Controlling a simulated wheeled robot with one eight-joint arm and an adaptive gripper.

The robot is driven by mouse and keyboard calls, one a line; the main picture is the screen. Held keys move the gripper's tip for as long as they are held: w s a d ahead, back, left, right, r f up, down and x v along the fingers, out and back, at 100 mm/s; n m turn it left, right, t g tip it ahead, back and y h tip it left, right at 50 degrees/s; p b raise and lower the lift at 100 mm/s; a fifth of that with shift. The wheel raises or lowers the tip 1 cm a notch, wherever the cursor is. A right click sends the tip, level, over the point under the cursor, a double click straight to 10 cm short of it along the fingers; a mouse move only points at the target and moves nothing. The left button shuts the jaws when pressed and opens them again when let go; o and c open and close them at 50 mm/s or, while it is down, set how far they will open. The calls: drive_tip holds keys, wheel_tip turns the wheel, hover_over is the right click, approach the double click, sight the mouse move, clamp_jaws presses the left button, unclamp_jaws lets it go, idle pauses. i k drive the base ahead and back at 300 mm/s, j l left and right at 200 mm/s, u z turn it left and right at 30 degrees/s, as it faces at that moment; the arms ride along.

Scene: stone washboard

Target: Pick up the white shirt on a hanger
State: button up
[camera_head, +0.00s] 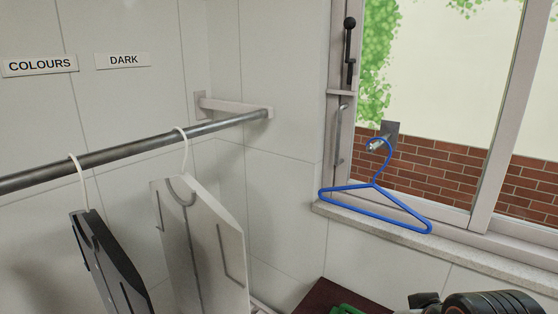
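The white shirt (198,235) hangs on a white hanger (181,150), whose hook goes over the metal rail (130,150) near the rail's right end. The shirt looks flat and boxy, with grey lines on its front, and its lower edge is cut off by the frame. Black parts, probably of my arm, show at the bottom right, well apart from the shirt. My gripper's fingers cannot be seen.
A dark garment (108,260) hangs on the rail left of the shirt. A bracket (232,106) holds the rail's right end. An empty blue hanger (375,200) is on a hook by the window. A dark red surface (325,298) with a green thing (345,309) lies below.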

sight(203, 245)
drive_tip(key=l+u, duration=0.15)
drive_tip(key=u, duration=0.25)
drive_tip(key=k+l+u, duration=0.1)
drive_tip(key=u, duration=0.3)
drive_tip(key=k+u, duration=0.15)
drive_tip(key=u, duration=0.25)
drive_tip(key=i+j+z, duration=0.15)
drive_tip(key=k+l+u, duration=0.15)
